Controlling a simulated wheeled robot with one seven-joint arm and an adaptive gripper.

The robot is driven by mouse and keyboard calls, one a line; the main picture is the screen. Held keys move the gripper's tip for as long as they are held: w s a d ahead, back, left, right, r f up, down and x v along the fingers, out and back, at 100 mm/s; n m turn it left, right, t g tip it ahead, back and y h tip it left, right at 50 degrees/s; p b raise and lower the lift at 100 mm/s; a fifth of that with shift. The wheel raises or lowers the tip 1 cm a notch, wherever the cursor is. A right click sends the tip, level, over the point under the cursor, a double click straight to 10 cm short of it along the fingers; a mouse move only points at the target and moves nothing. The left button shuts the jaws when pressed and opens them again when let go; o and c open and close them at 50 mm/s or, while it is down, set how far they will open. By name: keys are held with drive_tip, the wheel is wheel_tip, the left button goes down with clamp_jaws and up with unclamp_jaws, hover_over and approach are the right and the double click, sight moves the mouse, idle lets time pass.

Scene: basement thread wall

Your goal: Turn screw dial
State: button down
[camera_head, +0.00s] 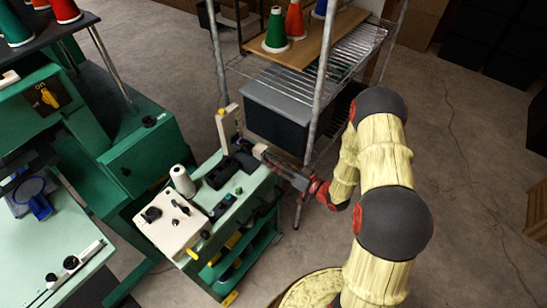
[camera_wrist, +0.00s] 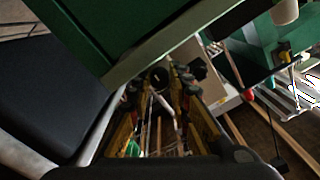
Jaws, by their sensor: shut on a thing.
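My gripper (camera_head: 262,153) reaches from the right to the upper end of a small green-topped machine stand. In the wrist view my gripper (camera_wrist: 160,88) has its two fingers on either side of a small dark round knob (camera_wrist: 158,76), which looks like the screw dial. The fingers appear shut on it. In the head view the dial is hard to make out, being small and partly hidden by the fingertips. A cream upright plate (camera_head: 228,124) stands just left of my gripper.
A metal wire shelf (camera_head: 340,62) with thread cones and a dark grey-lidded bin (camera_head: 285,105) stands close behind my gripper. A white thread cone (camera_head: 182,181) and a cream box with black knobs (camera_head: 171,220) sit on the stand. Green machines fill the left.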

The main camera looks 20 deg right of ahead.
drive_tip(key=shift+m+p, duration=0.35)
drive_tip(key=shift+m, duration=0.35)
drive_tip(key=c, duration=1.6)
unclamp_jaws()
drive_tip(key=shift+c, duration=0.2)
